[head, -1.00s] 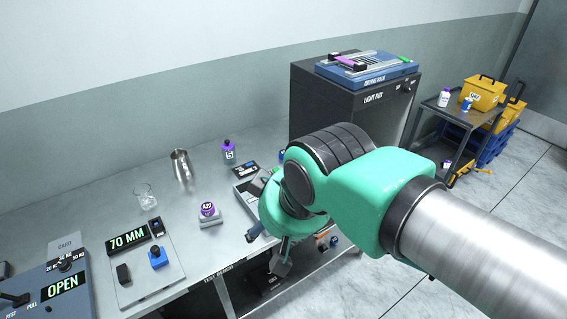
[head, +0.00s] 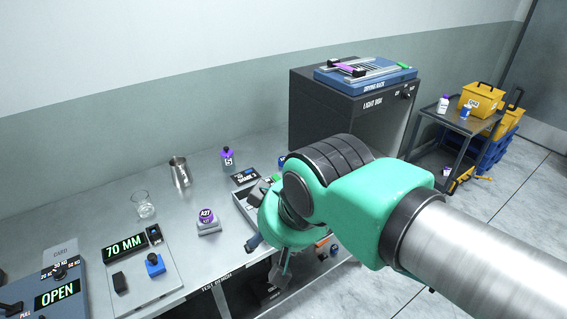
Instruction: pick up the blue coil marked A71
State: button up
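No coil with a readable A71 mark shows in the head view. A purple coil marked A27 (head: 207,216) sits on a small grey stand on the bench. A small blue thing (head: 281,160) shows at the edge of my arm, mostly hidden, and I cannot tell what it is. My gripper (head: 279,272) hangs below my green wrist near the bench's front edge. It is partly hidden by the arm, and its opening and anything in it cannot be made out.
The bench (head: 105,218) carries a glass beaker (head: 143,204), a metal jug (head: 180,173), a purple-labelled bottle (head: 228,158) and a 70 MM display (head: 125,247). A dark light box (head: 335,115) stands behind my arm. A cart (head: 446,117) holds bottles and a yellow case (head: 480,99).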

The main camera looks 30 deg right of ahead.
jog(key=shift+o, duration=0.3)
jog(key=w+d+r+m+p, duration=0.1)
jog(key=w+d+r+p, duration=0.2)
jog(key=w, duration=0.4)
jog(key=w+d+r+m+p, duration=0.15)
jog(key=w+r, duration=0.25)
jog(key=w, duration=0.4)
jog(key=w+d+f+m+g+h+p, duration=0.1)
jog(key=w+d+p, duration=0.2)
jog(key=w+d, duration=0.35)
jog(key=w+d+g+p, duration=0.1)
jog(key=w+d+p, duration=0.2)
jog(key=w, duration=0.7)
jog(key=w+d+f+m+g+p, duration=0.1)
jog(key=w+d+f+m+p, duration=0.2)
jog(key=w+d+f+p, duration=0.6)
jog(key=w+d+f, duration=0.9)
jog(key=d+f, duration=0.3)
jog(key=d, duration=0.1)
jog(key=shift+w+d+f+h+p, duration=0.2)
jog(key=shift+d+h+p, duration=0.1)
jog(key=shift+h, duration=0.1)
